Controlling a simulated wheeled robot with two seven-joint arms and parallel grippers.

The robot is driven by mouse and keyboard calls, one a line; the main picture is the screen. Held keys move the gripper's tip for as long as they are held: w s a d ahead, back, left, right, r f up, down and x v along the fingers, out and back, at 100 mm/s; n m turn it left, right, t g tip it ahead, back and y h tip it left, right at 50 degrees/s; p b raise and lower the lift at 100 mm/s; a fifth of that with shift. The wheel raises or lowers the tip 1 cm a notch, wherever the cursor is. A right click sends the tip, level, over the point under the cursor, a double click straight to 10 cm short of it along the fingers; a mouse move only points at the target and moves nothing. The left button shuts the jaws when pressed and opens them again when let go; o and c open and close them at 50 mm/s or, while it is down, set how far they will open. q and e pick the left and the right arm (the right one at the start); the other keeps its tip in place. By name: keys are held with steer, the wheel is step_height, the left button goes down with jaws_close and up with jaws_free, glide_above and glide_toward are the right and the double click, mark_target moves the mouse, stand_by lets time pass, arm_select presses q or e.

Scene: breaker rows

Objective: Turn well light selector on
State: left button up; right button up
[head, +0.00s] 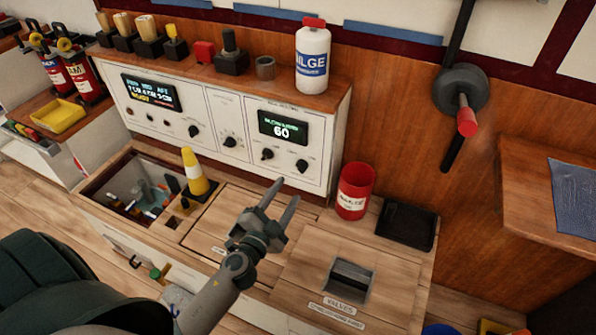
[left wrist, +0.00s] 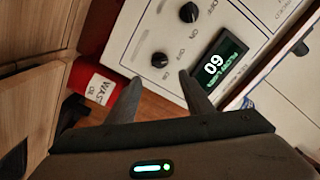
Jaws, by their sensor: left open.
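The white breaker panel (head: 235,175) has a right-hand section with a lit display (head: 283,127) reading 60, which also shows in the left wrist view (left wrist: 213,68). Below it sit a left black knob (head: 267,154) and a right black knob (head: 302,166). In the left wrist view the right knob (left wrist: 159,60) has small ON and OFF marks beside it. The words naming each knob are too small to read, so I cannot tell which is the well light selector. My left gripper (head: 283,192) is open and empty, in front of and below the right knob, apart from it.
A red waste can (head: 354,192) stands close right of the panel. A yellow cone (head: 195,172) stands left of my gripper, beside an open well (head: 125,190). A white bilge bottle (head: 312,62) stands on the panel's top.

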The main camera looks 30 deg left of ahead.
mark_target(301, 170)
arm_select(q)
steer(key=w, duration=0.8)
steer(key=shift+a+p, duration=0.2)
steer(key=shift+p, duration=0.15)
steer(key=shift+w, duration=0.4)
arm_select(e)
steer(key=shift+s+d+g, duration=0.4)
steer(key=shift+s+d, duration=0.15)
steer(key=shift+d, duration=0.3)
arm_select(q)
steer(key=shift+c, duration=0.6)
steer(key=c, duration=0.9)
arm_select(e)
steer(key=shift+w+a+r, duration=0.1)
steer(key=shift+r, duration=0.05)
